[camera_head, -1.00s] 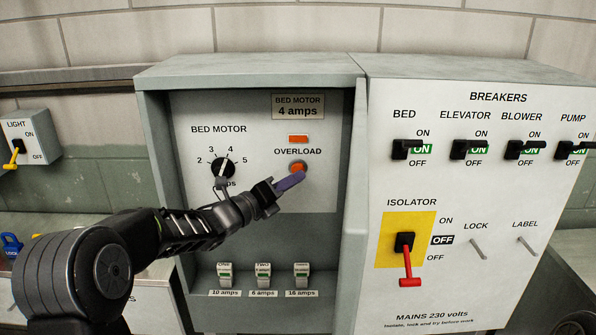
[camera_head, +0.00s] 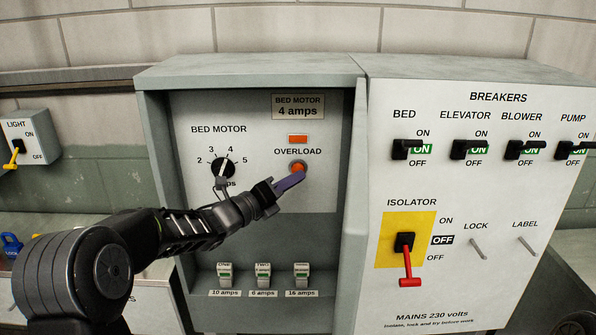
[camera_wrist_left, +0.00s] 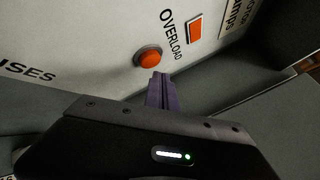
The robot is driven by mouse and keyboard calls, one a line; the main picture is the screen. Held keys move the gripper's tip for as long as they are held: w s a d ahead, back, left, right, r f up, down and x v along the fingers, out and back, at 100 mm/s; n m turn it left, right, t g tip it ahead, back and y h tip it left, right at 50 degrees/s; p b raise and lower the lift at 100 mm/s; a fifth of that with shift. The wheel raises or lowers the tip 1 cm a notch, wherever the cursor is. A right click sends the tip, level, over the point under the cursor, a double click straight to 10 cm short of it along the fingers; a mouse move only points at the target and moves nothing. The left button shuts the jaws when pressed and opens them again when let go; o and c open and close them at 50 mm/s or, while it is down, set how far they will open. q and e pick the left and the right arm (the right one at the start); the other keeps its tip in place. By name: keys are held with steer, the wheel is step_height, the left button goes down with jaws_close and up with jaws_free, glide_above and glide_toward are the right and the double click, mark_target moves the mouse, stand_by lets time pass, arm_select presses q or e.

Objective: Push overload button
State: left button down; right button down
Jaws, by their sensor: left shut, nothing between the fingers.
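The overload button (camera_head: 298,167) is a round orange button in a grey ring, under the word OVERLOAD on the bed motor panel. An orange rectangular lamp (camera_head: 298,139) is above the word. In the left wrist view the button (camera_wrist_left: 149,59) and the lamp (camera_wrist_left: 195,27) both show. My left gripper (camera_head: 298,177) is shut and empty, its purple fingers pointing at the button's lower edge. In the left wrist view the fingertips (camera_wrist_left: 160,76) are just beside the button; I cannot tell whether they touch it. My right gripper is not in view.
The bed motor dial (camera_head: 223,168) is left of the button. Several fuses (camera_head: 263,275) stand on the ledge below. The breaker cabinet (camera_head: 460,200) stands out at the right, with a red isolator handle (camera_head: 409,270). A light switch box (camera_head: 30,138) is at the far left.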

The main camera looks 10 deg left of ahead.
arm_select(q)
steer(key=shift+w, duration=0.1)
stand_by(0.3)
steer(key=shift+w+a+b, duration=0.1)
steer(key=shift+w+b, duration=0.25)
steer(key=shift+b, duration=0.15)
steer(key=shift+w+a, duration=0.15)
steer(key=shift+w, duration=0.3)
stand_by(0.6)
steer(key=shift+s+d+b, duration=0.2)
steer(key=shift+s+b, duration=0.7)
steer(key=shift+b, duration=0.2)
steer(key=shift+s, duration=0.1)
